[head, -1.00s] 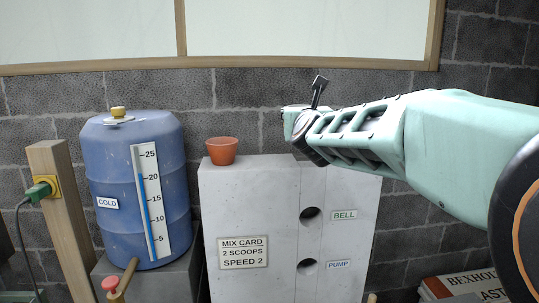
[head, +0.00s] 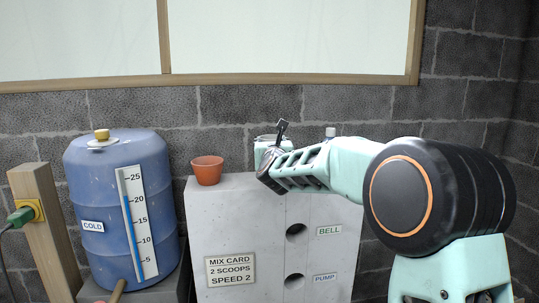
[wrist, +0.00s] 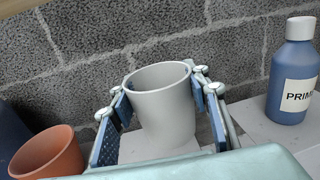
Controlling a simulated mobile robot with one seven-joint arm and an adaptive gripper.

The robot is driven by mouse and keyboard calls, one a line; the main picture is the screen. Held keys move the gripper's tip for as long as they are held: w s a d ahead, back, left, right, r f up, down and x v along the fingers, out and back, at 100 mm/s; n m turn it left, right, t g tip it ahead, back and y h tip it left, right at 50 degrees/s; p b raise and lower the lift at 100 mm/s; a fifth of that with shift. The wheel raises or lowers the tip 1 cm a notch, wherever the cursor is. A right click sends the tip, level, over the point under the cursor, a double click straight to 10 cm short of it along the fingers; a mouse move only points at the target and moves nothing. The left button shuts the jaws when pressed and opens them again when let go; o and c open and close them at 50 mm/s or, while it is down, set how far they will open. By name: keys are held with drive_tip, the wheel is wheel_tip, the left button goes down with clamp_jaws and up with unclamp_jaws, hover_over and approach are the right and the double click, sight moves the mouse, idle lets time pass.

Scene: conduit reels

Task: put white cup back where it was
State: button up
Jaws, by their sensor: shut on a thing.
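The white cup (wrist: 165,100) is upright between the two blue-padded fingers of my gripper (wrist: 160,112) in the wrist view. The fingers are shut on its sides. The cup is over the pale top of the concrete block (wrist: 140,150); I cannot tell whether its base touches.
An orange pot (head: 208,170) stands on the block to the left of my gripper. A blue bottle labelled PRIM (wrist: 292,85) stands to the right, its cap (head: 330,131) showing behind my arm. A blue COLD barrel (head: 125,215) stands at the left. A grey block wall (head: 230,110) is close behind.

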drive_tip(key=shift+w+a+f+p, duration=0.2)
drive_tip(key=shift+w+f, duration=0.4)
drive_tip(key=shift+f, duration=0.15)
drive_tip(key=shift+w+a+f+p, duration=0.15)
drive_tip(key=shift+w+f+p, duration=0.05)
drive_tip(key=shift+w+f, duration=0.45)
wheel_tip(320, 180, down, 3)
drive_tip(key=shift+f, duration=0.1)
drive_tip(key=shift+s, duration=0.1)
drive_tip(key=shift+f, duration=0.15)
drive_tip(key=o, duration=1.3)
